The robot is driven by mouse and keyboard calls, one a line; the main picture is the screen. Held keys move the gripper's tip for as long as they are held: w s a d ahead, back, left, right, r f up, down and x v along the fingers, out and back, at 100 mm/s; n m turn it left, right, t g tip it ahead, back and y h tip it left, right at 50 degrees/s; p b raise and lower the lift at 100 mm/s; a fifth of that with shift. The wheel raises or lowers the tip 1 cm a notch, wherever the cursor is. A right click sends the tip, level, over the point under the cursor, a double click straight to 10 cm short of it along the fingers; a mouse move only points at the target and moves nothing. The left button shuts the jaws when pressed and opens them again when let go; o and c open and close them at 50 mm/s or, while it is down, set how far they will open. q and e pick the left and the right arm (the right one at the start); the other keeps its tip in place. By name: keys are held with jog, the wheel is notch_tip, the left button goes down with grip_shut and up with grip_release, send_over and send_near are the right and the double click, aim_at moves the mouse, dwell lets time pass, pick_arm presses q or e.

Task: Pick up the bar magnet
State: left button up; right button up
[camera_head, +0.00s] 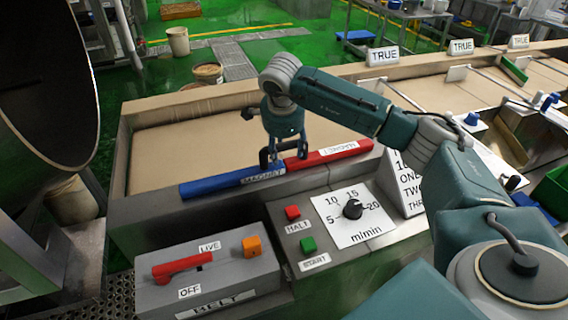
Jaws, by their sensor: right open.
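The bar magnet (222,184) lies along the front rim of the conveyor trough. Its left part is blue with a label reading MAGNET, and its right part is red with another label. My right gripper (274,163) points down over the middle of the bar, near where blue meets red. Its dark fingers are open and overlap the bar in the picture. I cannot tell whether they touch it. My left gripper is not in view.
A belt control box (205,283) with a red lever stands in front, beside a panel with red and green buttons and a speed dial (352,209). A large dark drum (45,75) fills the upper left. The tan belt (190,138) behind the magnet is clear.

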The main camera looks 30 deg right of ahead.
jog(key=shift+f, duration=0.25)
dwell(0.4)
grip_shut()
jog(key=shift+w+r, duration=0.15)
jog(key=shift+r, duration=0.05)
